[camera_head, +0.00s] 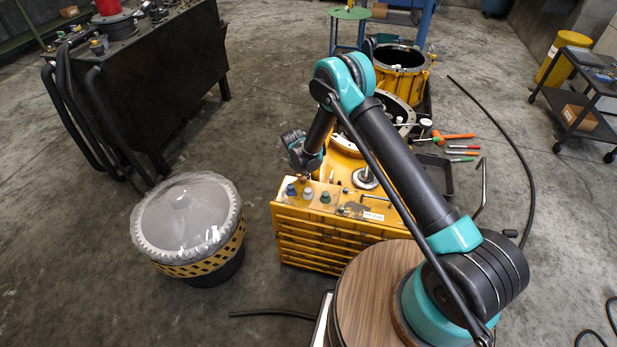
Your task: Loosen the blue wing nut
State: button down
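A row of small knob-like parts stands on the top left of the yellow drawer cabinet (310,222). The leftmost is blue (291,189), and I take it for the blue wing nut; its wings are too small to make out. A pale one (308,192) and a green one (325,197) stand to its right. My gripper (303,176) points down just above and behind the blue and pale parts. It is small and partly hidden by its own wrist, so I cannot tell whether it touches anything or how far its fingers are apart.
Yellow transmission housings (400,72) stand behind the cabinet. Hand tools (460,148) lie to their right.

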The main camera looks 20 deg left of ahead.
jog(key=d+v, duration=0.1)
jog(key=v, duration=0.7)
jog(key=s+d+r+m+y, duration=0.1)
jog(key=d+r+m, duration=1.3)
jog(key=d+r, duration=1)
jog(key=s+d+r+m+t, duration=0.1)
jog(key=s+d+r+m, duration=0.1)
jog(key=s+d+m, duration=0.4)
jog(key=s+d+r+m, duration=0.15)
jog(key=s+d, duration=0.25)
jog(key=d, duration=0.5)
jog(key=s+d+f+m, duration=0.1)
jog(key=s+d+m, duration=0.6)
jog(key=s, duration=0.5)
jog(key=shift+d+f+m+t, duration=0.2)
jog(key=shift+m+t, duration=0.2)
jog(key=shift+m, duration=0.55)
